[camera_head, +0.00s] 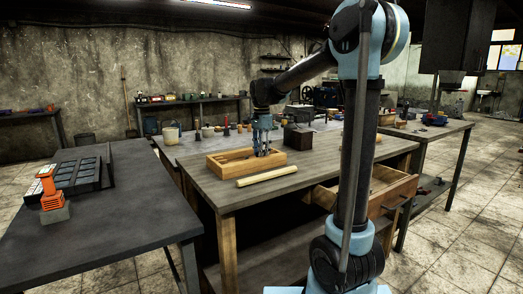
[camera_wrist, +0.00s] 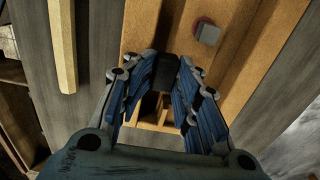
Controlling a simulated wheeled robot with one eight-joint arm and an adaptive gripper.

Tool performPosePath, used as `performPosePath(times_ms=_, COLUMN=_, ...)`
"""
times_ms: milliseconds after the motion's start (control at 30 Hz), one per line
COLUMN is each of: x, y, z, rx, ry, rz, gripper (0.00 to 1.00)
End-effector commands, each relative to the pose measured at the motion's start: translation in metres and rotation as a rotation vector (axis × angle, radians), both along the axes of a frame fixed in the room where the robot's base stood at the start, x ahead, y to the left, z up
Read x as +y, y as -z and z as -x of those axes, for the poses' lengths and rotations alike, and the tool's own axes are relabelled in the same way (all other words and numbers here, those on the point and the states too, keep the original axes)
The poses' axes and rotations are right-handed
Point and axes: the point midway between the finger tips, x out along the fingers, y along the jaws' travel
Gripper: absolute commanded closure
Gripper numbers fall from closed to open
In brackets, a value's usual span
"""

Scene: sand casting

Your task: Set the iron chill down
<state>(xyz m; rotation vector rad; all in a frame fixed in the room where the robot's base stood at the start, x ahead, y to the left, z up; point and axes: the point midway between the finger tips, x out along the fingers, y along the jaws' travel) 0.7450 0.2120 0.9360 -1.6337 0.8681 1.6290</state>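My gripper (camera_wrist: 167,68) has its blue fingers on either side of a dark block, which looks like the iron chill (camera_wrist: 165,75). The fingers appear shut on it. The fingers hide most of the chill's sides. In the head view my gripper (camera_head: 263,152) points down over a shallow wooden box (camera_head: 217,169) on the wooden table, and the chill cannot be made out there. In the wrist view the chill is over the wooden box (camera_wrist: 255,50); whether it touches the box cannot be told.
A small grey block with a red edge (camera_wrist: 207,33) lies in the box, right of the gripper. A pale wooden bar (camera_head: 267,174) lies on the table (camera_head: 222,194) in front of the box. A dark block (camera_head: 298,137) stands behind to the right. A drawer (camera_head: 385,190) hangs open.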

Motion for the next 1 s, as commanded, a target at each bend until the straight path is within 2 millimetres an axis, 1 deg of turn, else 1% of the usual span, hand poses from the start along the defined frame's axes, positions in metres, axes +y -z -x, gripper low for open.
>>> performPosePath(times_ms=33, x=0.002, y=0.004, z=0.000, rx=0.000, ry=-0.002, rz=-0.005, gripper=0.60)
performPosePath(times_ms=67, x=0.002, y=0.004, z=0.000, rx=0.000, ry=-0.002, rz=-0.006, gripper=0.60)
performPosePath(times_ms=700, x=0.002, y=-0.002, z=0.003, rx=-0.006, ry=-0.001, rz=-0.004, gripper=0.60)
performPosePath(times_ms=767, x=0.001, y=-0.006, z=0.003, rx=-0.006, ry=-0.001, rz=-0.004, gripper=0.60)
performPosePath(times_ms=867, x=0.001, y=-0.017, z=0.003, rx=-0.006, ry=-0.001, rz=-0.004, gripper=0.60)
performPosePath(times_ms=1000, x=0.001, y=-0.040, z=0.003, rx=-0.006, ry=-0.001, rz=-0.004, gripper=0.60)
